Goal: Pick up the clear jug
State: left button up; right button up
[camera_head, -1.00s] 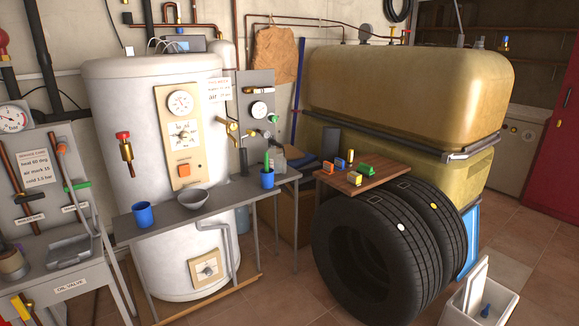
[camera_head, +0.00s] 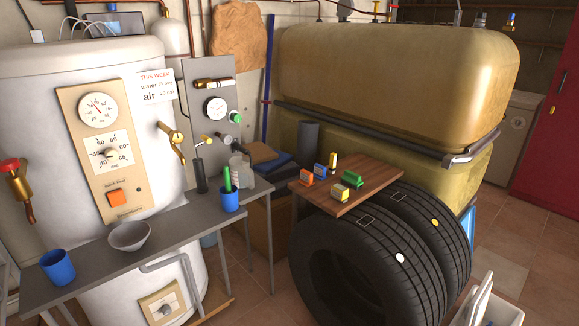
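A pale, see-through container that looks like the clear jug (camera_head: 243,173) stands upright at the back right end of the grey table (camera_head: 190,232). The blue cup (camera_head: 229,203) with a green stick in it stands in front of it and hides part of it. Its handle is too small to make out. Neither of my grippers is in view.
A grey bowl (camera_head: 129,236) and another blue cup (camera_head: 58,267) stand further left on the table. A dark cylinder (camera_head: 200,176) stands left of the jug. A wooden board (camera_head: 370,184) with small coloured blocks rests on tyres (camera_head: 345,270) at right. The white boiler (camera_head: 30,120) rises behind the table.

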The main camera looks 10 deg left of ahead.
aim_at(241, 176)
jog(key=u, duration=0.25)
jog(key=i, duration=1.05)
jog(key=u, duration=0.75)
